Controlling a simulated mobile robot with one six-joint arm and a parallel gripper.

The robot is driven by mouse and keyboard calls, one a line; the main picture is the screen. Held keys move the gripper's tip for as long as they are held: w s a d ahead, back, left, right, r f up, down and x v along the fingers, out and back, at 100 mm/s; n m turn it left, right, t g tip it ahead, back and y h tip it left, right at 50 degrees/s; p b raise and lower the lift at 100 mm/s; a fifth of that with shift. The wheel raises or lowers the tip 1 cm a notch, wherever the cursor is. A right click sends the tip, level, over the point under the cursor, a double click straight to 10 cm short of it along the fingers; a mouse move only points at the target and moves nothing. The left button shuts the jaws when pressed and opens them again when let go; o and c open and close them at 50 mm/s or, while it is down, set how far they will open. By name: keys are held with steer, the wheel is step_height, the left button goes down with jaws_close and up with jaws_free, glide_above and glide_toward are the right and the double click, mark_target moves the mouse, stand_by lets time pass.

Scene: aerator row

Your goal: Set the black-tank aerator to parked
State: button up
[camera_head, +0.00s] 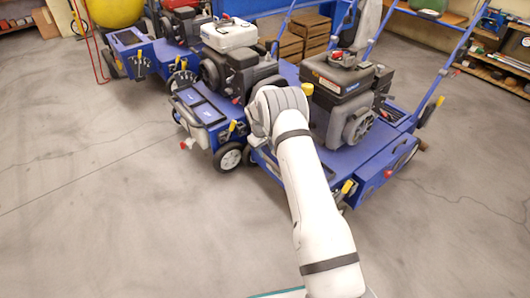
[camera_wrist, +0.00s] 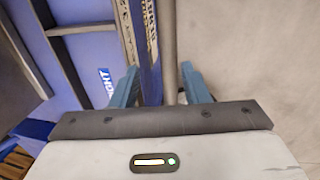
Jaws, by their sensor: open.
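The black-tank aerator (camera_head: 345,75) stands right of centre in the head view, with a black engine on a blue deck. Yellow-tipped parts show at its near corner and on its right handle side. My arm reaches over its left side and hides part of the deck. My gripper does not show in the head view. In the wrist view my gripper (camera_wrist: 160,95) is open, its two blue-grey fingers either side of a blue edge with lettering and a grey rod (camera_wrist: 169,45). I cannot tell whether they touch, or which setting the aerator is in.
A white-tank aerator (camera_head: 228,35) stands close on the left, with a red-tank one (camera_head: 180,8) beyond. Wooden crates (camera_head: 305,32) stand behind. A shelf (camera_head: 495,65) is at the far right. The near floor is clear on both sides of my arm.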

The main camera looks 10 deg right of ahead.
steer(key=shift+s+a+r+p, duration=0.2)
steer(key=shift+r+p, duration=0.1)
steer(key=shift+r, duration=0.8)
steer(key=shift+s+a+r+p, duration=0.15)
steer(key=shift+r+p, duration=0.1)
steer(key=shift+r, duration=0.85)
steer(key=shift+w, duration=0.1)
